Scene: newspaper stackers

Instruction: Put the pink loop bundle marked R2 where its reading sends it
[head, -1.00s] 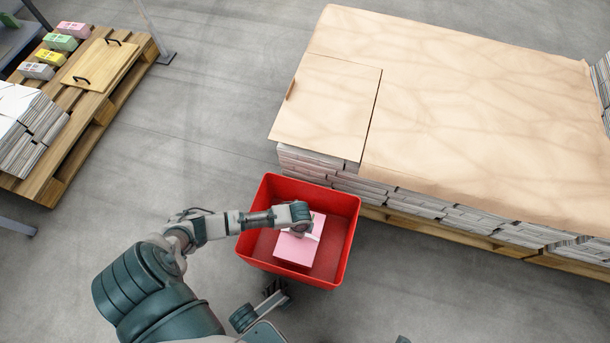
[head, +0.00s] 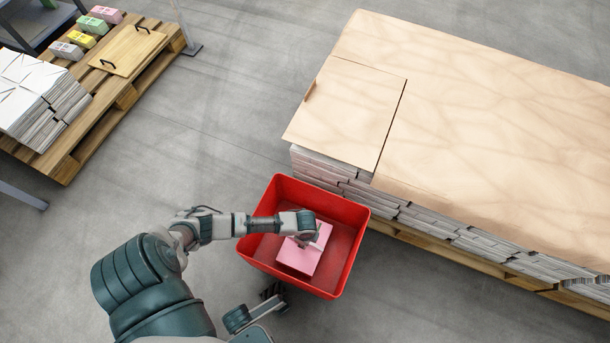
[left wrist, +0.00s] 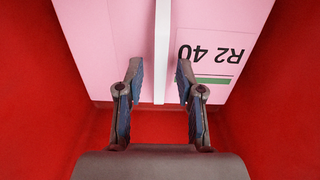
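The pink bundle (head: 300,258) lies in a red crate (head: 351,263). In the left wrist view the bundle (left wrist: 105,50) carries upside-down print that reads "R2 40", with a green stripe beside it. A white strap (left wrist: 162,50) runs over the bundle. My left gripper (head: 314,238) reaches down into the crate over the bundle. In the left wrist view its two fingers (left wrist: 160,82) stand apart on either side of the strap, with a gap on both sides. My right gripper cannot be made out.
A large paper-covered stack (head: 480,110) stands right of the crate, with a separate sheet (head: 345,112) at its near left corner. A pallet (head: 70,165) at upper left holds newspapers (head: 40,95), a handled board (head: 127,50) and pink, green, yellow and grey bundles. Bare floor lies between.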

